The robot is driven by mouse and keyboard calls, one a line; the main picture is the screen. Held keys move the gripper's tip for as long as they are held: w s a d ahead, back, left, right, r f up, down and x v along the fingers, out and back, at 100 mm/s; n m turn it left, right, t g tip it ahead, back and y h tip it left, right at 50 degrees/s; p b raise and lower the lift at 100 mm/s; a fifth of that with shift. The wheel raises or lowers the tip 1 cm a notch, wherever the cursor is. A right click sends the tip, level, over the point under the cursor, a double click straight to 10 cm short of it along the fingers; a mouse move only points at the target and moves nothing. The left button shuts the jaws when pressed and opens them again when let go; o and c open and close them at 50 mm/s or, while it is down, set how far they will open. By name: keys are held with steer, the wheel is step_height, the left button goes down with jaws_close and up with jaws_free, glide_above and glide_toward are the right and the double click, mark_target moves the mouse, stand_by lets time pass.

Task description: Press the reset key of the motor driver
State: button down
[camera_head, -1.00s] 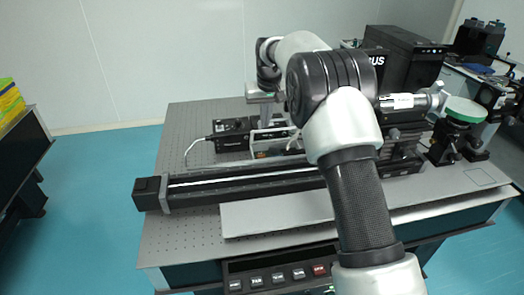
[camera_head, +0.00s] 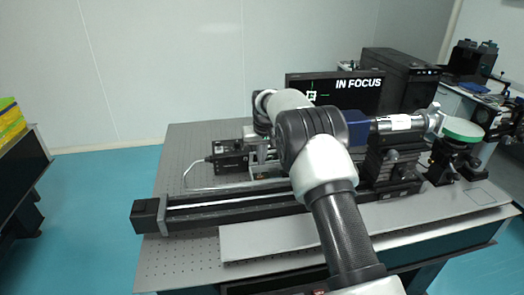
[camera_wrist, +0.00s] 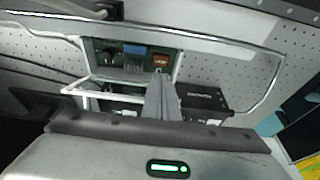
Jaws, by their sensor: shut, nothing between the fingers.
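The motor driver (camera_wrist: 108,74) is a small box with a pale frame, a dark knob, a blue display and small switches on its face. An orange-red key (camera_wrist: 161,62) sits at the right of that face in the wrist view; I take it for the reset key. My gripper (camera_wrist: 160,76) is shut and empty, its fingertips just below the key in the picture. I cannot tell whether they touch it. In the head view the driver (camera_head: 263,155) is partly hidden by my arm, and my fingers are not clear there.
A black box (camera_head: 229,147) stands beside the driver, with a pale cable at its left. A long black rail (camera_head: 225,209) crosses the table (camera_head: 185,175) in front. A monitor (camera_head: 360,84) reading "IN FOCUS" and a black computer case (camera_head: 400,75) stand behind.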

mark_target(261, 176)
steer(key=x, duration=0.4)
steer(key=s+x, duration=0.1)
steer(key=x, duration=0.1)
steer(key=shift+f, duration=0.4)
steer(key=shift+f+b, duration=0.65)
steer(key=shift+f, duration=0.2)
steer(key=shift+s+d, duration=0.1)
steer(key=shift+f, duration=0.2)
steer(key=shift+w+p+v, duration=0.1)
steer(key=shift+p+v, duration=0.7)
steer(key=shift+v, duration=1.4)
steer(key=shift+w+p+v, duration=0.15)
steer(key=shift+p+v, duration=0.65)
steer(key=shift+v, duration=1.4)
